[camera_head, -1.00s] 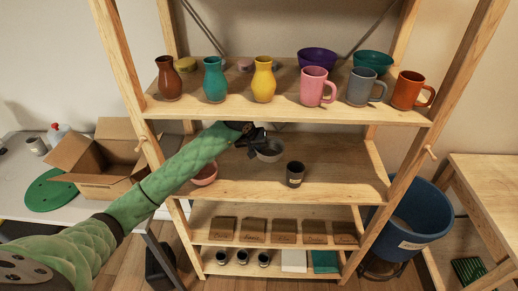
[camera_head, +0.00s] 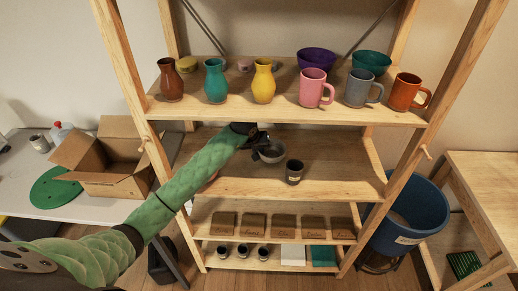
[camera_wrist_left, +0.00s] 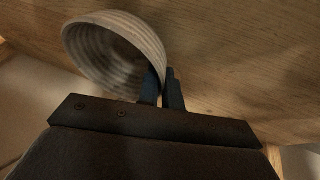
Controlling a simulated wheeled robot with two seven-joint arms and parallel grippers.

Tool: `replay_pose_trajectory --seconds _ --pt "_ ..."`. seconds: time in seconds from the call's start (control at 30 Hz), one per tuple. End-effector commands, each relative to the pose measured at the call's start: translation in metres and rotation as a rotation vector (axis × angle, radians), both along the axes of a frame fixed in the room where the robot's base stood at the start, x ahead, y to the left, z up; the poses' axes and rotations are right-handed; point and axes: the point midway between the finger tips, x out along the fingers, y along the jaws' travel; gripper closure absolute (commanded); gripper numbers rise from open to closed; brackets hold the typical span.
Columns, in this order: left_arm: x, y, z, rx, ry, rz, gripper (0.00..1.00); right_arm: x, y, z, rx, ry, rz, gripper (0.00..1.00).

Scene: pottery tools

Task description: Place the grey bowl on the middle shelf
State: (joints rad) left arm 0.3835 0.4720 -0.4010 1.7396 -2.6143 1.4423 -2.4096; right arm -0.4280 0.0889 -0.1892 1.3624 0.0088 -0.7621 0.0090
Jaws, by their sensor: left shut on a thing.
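The grey bowl (camera_head: 272,154) is at the middle shelf (camera_head: 345,182), towards its back; whether it rests on the wood or hangs just above it I cannot tell. My left gripper (camera_head: 262,150) reaches in from the left and is shut on the bowl's rim. In the left wrist view the ribbed bowl (camera_wrist_left: 112,42) is tilted in the picture, with the closed fingers (camera_wrist_left: 164,88) at its wall and wood behind it. My right gripper is not in view.
A pink bowl on the left is mostly hidden by my arm. Vases, mugs and bowls crowd the shelf above. The middle shelf's right part is clear.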

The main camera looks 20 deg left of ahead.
Motion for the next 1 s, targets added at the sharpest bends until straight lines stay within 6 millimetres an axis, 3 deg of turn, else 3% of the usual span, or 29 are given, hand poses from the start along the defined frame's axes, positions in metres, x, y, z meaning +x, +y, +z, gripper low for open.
replay_pose_trajectory --seconds 0.33,0.4,0.47,0.93,1.0 --pt "0.0002 0.0001 -0.0019 0.001 -0.001 -0.001 1.0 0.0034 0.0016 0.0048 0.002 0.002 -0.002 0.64" --pt "0.0 -0.0001 -0.0019 0.0 0.0 0.0 0.81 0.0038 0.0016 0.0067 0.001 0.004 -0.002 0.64" --pt "0.0 -0.0001 -0.0019 0.0 0.0 0.0 0.72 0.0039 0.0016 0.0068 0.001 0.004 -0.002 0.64" --pt "-0.0002 -0.0005 0.0009 -0.001 0.001 -0.001 0.72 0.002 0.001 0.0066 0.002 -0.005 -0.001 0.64" --pt "-0.0009 0.0007 0.0021 0.001 -0.001 -0.001 0.72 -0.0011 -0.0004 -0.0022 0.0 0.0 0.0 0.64"
